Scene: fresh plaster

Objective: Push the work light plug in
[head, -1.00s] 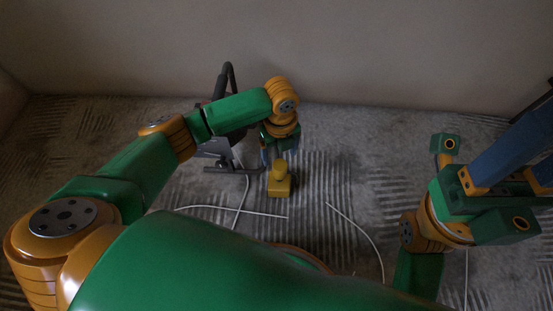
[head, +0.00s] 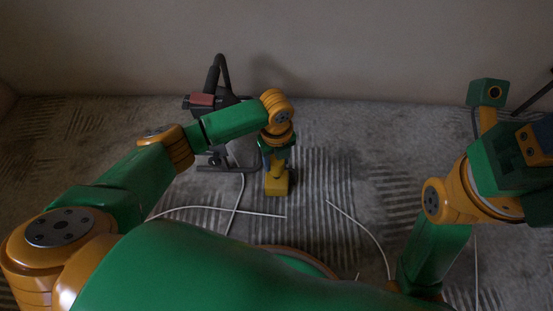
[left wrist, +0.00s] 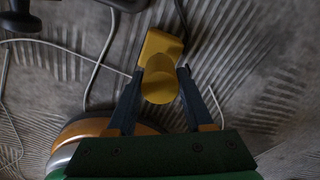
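The work light (head: 203,101) stands on the floor near the wall, a dark frame with a reddish part, partly behind my left arm. A yellow block with a round yellow stub on top (head: 277,184) stands upright on the floor right of it. The stub shows end-on in the left wrist view (left wrist: 160,86). Which part is plug and which is socket I cannot tell. My left gripper (head: 276,160) is over the block, its fingers (left wrist: 159,74) spread on either side of the stub; firm contact does not show. My right gripper (head: 536,142) is raised at the right edge, its fingers mostly cut off.
White cables (head: 236,205) lie on the grey striped floor, one passing left of the block. Another cable (head: 362,231) curves across the floor to the right. The pale wall (head: 380,60) stands close behind. Floor between the block and my right arm is mostly clear.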

